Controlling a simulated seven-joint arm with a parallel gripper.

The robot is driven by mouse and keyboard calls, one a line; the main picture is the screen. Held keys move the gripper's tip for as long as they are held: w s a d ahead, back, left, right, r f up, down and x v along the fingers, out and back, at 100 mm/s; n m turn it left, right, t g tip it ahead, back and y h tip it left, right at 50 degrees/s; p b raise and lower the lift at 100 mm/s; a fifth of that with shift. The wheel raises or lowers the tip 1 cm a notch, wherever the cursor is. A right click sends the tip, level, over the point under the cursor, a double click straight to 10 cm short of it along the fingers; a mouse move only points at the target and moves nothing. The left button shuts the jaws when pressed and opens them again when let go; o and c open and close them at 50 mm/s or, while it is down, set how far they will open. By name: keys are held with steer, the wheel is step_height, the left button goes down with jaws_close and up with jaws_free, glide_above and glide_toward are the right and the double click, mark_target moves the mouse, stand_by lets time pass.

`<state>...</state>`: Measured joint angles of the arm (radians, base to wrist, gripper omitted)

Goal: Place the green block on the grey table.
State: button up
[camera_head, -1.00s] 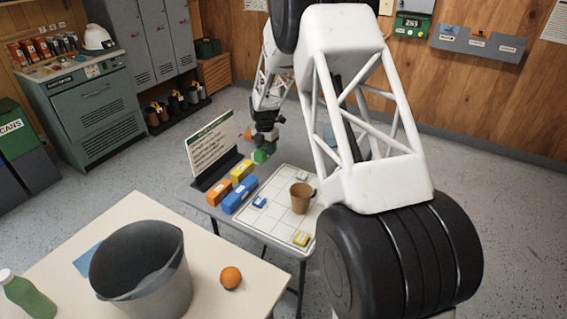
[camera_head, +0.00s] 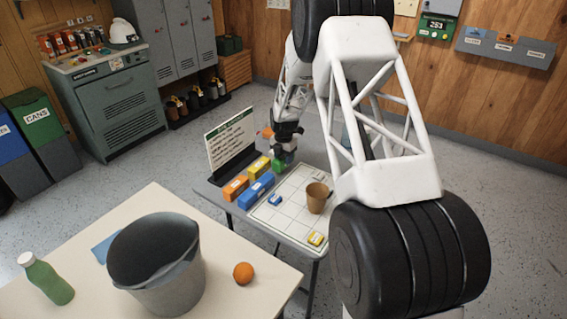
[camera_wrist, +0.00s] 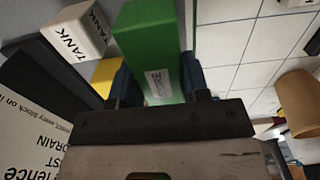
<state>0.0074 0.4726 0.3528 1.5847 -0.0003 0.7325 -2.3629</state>
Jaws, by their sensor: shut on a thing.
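The green block (camera_head: 278,166) is in my gripper at the back part of the grey table (camera_head: 208,187), past the row of coloured blocks. In the wrist view the green block (camera_wrist: 150,38), with a white label, stands between the two dark fingers of my gripper (camera_wrist: 157,82), which is shut on it. The block is beside the white gridded board (camera_wrist: 232,45). I cannot tell whether its underside touches the table. In the head view my gripper (camera_head: 283,150) partly hides the block.
Orange (camera_head: 235,188), blue (camera_head: 256,187) and yellow (camera_head: 258,167) blocks stand near. A white TANK block (camera_wrist: 75,32) is close to the green one. A sign (camera_head: 231,142) stands behind. A brown cup (camera_head: 316,198) is on the board. A cream table (camera_head: 130,215) is in front.

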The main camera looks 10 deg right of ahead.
steer(key=shift+f, duration=1.25)
steer(key=o, duration=1)
steer(key=shift+f, duration=0.1)
step_height(320, 180, up, 12)
steer(key=shift+r, duration=0.1)
